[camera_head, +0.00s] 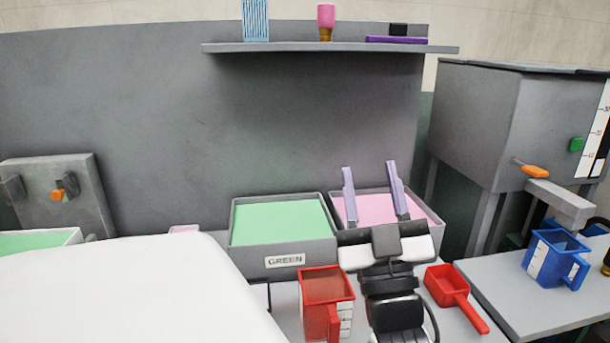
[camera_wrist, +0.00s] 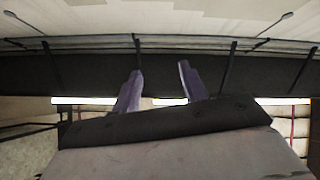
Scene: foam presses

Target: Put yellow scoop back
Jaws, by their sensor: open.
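No yellow scoop shows in either view. A red scoop (camera_head: 447,287) lies on the bench at the lower right of the head view, its handle pointing down and right. My gripper (camera_head: 370,180) is open and empty, with its two purple fingers pointing up in front of the pink-filled bin (camera_head: 432,222). In the wrist view my gripper (camera_wrist: 158,88) shows its fingers apart with nothing between them. That view faces the upper wall and ceiling.
A green-filled bin (camera_head: 284,262) labelled GREEN stands left of the pink one. A red jug (camera_head: 325,300) stands close left of my arm. A blue jug (camera_head: 553,257) stands on the right table. A shelf (camera_head: 330,48) runs above. A grey machine (camera_head: 470,120) stands right.

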